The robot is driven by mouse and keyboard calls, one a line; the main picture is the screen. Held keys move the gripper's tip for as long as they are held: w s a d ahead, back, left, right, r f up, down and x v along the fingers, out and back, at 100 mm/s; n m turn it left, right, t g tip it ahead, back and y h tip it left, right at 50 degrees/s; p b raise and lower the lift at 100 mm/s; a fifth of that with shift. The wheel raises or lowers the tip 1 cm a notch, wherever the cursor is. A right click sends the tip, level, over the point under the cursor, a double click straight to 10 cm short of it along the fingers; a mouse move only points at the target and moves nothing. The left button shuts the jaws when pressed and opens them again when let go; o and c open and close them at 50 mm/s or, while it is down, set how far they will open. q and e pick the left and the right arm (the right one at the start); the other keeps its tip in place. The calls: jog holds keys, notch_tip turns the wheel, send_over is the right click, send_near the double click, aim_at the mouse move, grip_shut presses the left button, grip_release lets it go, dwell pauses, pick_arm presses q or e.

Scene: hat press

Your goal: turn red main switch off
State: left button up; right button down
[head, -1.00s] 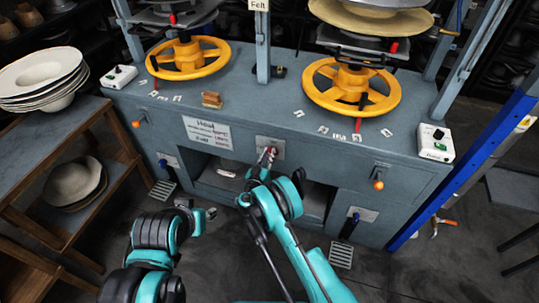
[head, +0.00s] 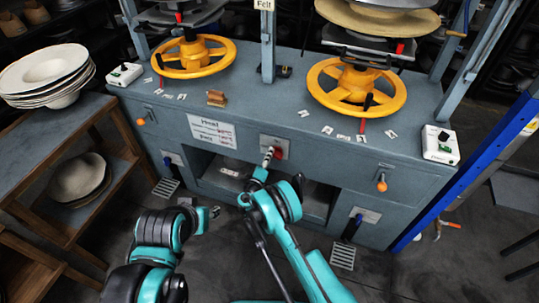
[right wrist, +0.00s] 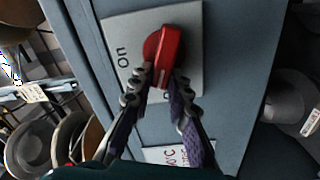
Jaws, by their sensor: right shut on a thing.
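The red main switch (head: 279,153) sits on a light plate on the front of the blue-grey press. In the right wrist view the red switch (right wrist: 172,48) fills the middle of its plate (right wrist: 123,28), with the word "On" to its left. My right gripper (right wrist: 163,78) has one finger on each side of the switch's lower end and is shut on it. In the head view my right gripper (head: 268,158) covers part of the plate. My left gripper (head: 211,212) hangs in front of the press, away from the switch; its fingers are too small to read.
Two yellow handwheels (head: 357,87) stand on the press top. A wooden rack (head: 125,112) with hats is at the left. Below the switch is an open recess (head: 315,200).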

jog(key=shift+f+n, duration=0.2)
jog(key=shift+n, duration=1.4)
jog(key=c, duration=1.4)
grip_release()
jog(key=shift+c, duration=0.2)
notch_tip(320, 180, up, 10)
jog(key=shift+f, duration=0.1)
